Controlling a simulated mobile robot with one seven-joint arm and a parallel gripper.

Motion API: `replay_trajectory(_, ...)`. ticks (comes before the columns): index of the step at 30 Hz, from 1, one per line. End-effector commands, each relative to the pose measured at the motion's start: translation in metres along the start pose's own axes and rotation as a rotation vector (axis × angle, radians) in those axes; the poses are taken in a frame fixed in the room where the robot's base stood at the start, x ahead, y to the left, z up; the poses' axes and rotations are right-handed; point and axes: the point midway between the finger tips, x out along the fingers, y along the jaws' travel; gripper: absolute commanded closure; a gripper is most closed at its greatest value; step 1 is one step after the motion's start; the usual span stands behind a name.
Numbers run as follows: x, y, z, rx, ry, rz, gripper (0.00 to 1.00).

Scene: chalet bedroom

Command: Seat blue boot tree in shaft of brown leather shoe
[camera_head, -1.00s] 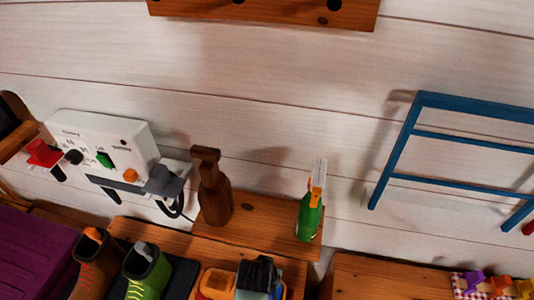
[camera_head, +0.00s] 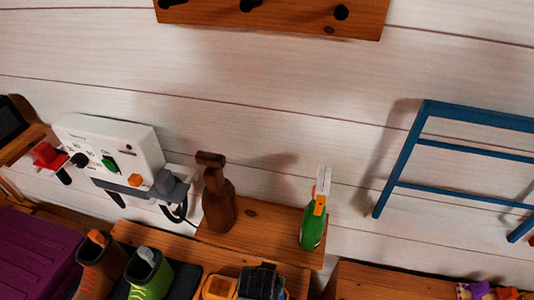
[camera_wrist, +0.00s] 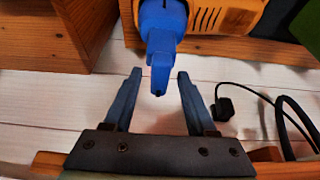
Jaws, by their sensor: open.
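A bright blue piece (camera_wrist: 162,30), which looks like the boot tree, comes down from the top edge. Its narrow end reaches the gap at the fingertips in the picture; whether it lies between them in depth I cannot tell. I see no contact. In the head view the brown leather shoe (camera_head: 103,268) stands at the lower left, cut by the bottom edge. An orange piece (camera_head: 96,237) shows at its opening.
A green shoe (camera_head: 148,274) stands right of the brown one. A vented orange object (camera_wrist: 238,14) is beside the blue piece. A black plug and cord (camera_wrist: 224,108) lie right of my fingers. A brown bottle shape (camera_head: 217,200) and green bottle (camera_head: 312,228) stand on a small shelf.

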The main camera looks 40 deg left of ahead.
Motion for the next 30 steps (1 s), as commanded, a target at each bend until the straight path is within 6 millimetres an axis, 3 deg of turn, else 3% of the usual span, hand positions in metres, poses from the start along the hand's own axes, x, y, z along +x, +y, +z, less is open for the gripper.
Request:
replay_trajectory(18,-0.1,0.0,0.0,0.001,0.002,0.0,0.43)
replay_trajectory(30,-0.112,0.0,0.001,0.0,0.0,0.0,0.43)
